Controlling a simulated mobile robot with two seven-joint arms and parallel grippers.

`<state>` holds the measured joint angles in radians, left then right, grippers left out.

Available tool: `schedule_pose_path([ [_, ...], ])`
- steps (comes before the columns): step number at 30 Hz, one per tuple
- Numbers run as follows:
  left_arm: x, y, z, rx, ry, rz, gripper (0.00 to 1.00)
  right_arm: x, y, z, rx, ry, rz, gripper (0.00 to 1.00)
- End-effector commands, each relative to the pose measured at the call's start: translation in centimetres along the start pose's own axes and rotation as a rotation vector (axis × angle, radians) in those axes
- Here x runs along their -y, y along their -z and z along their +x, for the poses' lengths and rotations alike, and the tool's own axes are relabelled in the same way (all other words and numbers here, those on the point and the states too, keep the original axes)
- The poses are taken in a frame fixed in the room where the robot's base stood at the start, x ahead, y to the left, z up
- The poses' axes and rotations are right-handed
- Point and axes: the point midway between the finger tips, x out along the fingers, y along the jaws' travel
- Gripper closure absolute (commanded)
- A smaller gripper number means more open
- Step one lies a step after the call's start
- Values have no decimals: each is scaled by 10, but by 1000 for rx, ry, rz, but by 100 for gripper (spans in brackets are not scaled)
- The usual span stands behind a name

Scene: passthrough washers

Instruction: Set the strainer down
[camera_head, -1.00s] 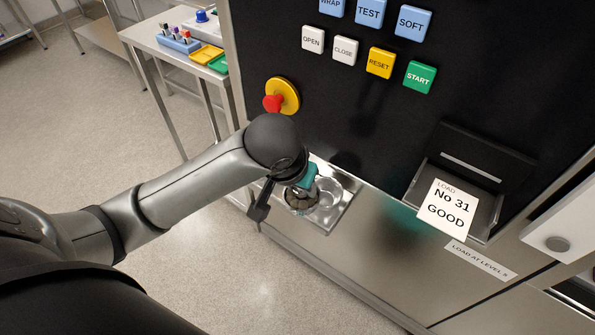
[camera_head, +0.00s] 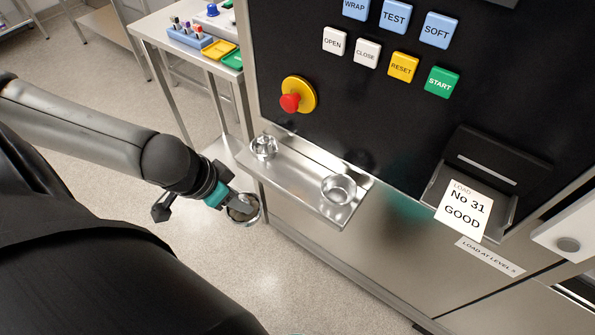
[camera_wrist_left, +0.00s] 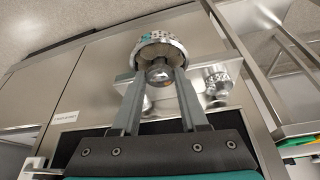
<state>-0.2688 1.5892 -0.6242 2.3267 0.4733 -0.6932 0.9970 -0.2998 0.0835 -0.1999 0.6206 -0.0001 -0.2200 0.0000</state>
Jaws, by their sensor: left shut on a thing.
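My left gripper (camera_head: 229,199) is shut on the strainer (camera_head: 243,210), a small round shiny metal piece. The strainer is in the air over the floor, left of and in front of the steel shelf (camera_head: 300,186), apart from it. In the left wrist view the strainer (camera_wrist_left: 158,48) shows a perforated metal band beyond the fingertips (camera_wrist_left: 158,75). Part of it is hidden by the gripper in the head view. My right gripper is not in view.
The shelf carries a small metal cup (camera_head: 264,147) at its left end and a metal bowl (camera_head: 339,189) at its right end, with bare steel between. A red knob (camera_head: 290,103) on the black panel sits above. A side table (camera_head: 190,62) with trays stands behind left.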

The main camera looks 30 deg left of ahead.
Motion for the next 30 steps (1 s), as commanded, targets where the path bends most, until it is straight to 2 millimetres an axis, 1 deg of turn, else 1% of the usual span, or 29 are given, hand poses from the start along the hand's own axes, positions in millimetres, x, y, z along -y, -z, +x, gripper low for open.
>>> schedule_pose_path([
  [3,1,-2,-2,-2,-3,10,100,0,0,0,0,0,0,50],
  [7,3,9,4,-8,0,8,100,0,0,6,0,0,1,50],
  [11,6,26,11,-10,-6,8,100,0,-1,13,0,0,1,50],
  [16,10,53,21,-11,-7,6,100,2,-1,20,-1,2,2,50],
  [30,24,118,47,-9,-5,7,100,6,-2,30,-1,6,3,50],
])
